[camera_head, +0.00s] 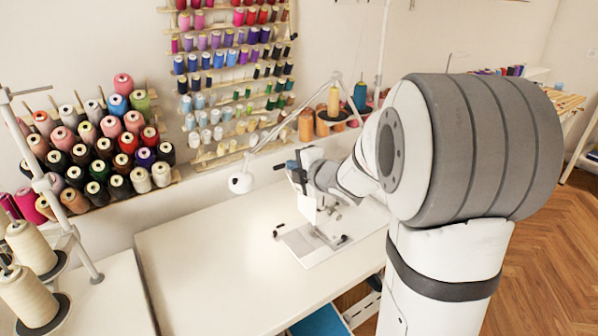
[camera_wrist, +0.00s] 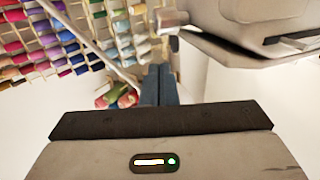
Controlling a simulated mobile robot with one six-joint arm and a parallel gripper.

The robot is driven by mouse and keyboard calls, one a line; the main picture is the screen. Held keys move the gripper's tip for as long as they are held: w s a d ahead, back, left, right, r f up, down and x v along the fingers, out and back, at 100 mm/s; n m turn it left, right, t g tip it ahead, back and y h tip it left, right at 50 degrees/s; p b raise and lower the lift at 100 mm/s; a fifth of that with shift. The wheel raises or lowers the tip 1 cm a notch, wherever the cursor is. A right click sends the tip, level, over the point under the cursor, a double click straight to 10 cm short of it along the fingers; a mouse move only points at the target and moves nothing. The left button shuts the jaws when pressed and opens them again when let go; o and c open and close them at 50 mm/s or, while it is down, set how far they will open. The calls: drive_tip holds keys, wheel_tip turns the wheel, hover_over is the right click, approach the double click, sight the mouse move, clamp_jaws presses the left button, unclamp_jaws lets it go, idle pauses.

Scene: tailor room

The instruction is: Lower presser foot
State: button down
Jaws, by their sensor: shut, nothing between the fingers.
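The white sewing machine (camera_head: 306,208) stands on the white table, partly hidden behind my arm in the head view. Its bed plate (camera_head: 298,241) shows below. The presser foot and its lever cannot be made out clearly. My gripper (camera_head: 283,166) is at the top left of the machine's head, with its blue-grey fingers pointing left. In the wrist view the fingers (camera_wrist: 159,72) are shut together and empty. Pale machine housing (camera_wrist: 245,35) fills the upper right there, close beside the fingers. I cannot tell whether they touch it.
The white table (camera_head: 205,262) is clear to the left of the machine. A white lamp (camera_head: 240,183) hangs just left of my gripper. Thread racks (camera_head: 236,75) line the wall behind. Cone spools (camera_head: 30,248) stand at the front left.

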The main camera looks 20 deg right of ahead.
drive_tip(key=x, duration=0.7)
drive_tip(key=shift+w+b, duration=0.3)
drive_tip(key=shift+b, duration=0.1)
drive_tip(key=shift+a+f, duration=0.1)
drive_tip(key=shift+f, duration=0.05)
